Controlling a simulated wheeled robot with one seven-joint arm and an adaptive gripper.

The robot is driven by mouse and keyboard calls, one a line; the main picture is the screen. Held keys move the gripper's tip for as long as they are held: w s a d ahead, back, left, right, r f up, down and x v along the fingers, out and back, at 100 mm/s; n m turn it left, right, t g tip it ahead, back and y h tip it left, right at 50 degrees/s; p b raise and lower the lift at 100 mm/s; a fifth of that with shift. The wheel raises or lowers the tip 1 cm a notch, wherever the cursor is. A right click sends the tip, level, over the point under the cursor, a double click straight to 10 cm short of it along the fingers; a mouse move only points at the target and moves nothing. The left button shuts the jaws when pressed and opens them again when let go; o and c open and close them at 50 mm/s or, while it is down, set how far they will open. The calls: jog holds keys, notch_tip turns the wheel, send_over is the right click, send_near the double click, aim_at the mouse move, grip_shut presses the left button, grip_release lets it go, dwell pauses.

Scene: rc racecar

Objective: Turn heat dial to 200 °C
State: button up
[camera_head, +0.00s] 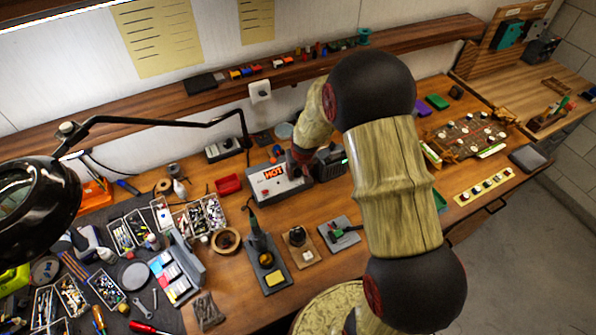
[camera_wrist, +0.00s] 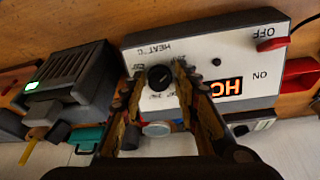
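A white and grey heater box (camera_head: 280,188) with a lit orange HOT display (camera_head: 274,172) stands at the back of the bench. In the wrist view its face (camera_wrist: 225,50) appears upside down, with a round black heat dial (camera_wrist: 158,77) under HEAT °C lettering. The dial's setting is too small to read surely. My gripper (camera_wrist: 157,72) is open, with one finger on each side of the dial; contact cannot be told. In the head view my gripper (camera_head: 300,158) is at the box's right end, and the arm partly hides it.
A dark device with a green light (camera_wrist: 68,82) stands close beside the box. A soldering stand (camera_head: 266,262) and a red tray (camera_head: 228,184) are nearby. A shelf (camera_head: 210,97) runs behind.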

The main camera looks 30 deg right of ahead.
jog(key=shift+o, duration=1)
jog(key=v, duration=1.2)
jog(key=shift+s, duration=0.1)
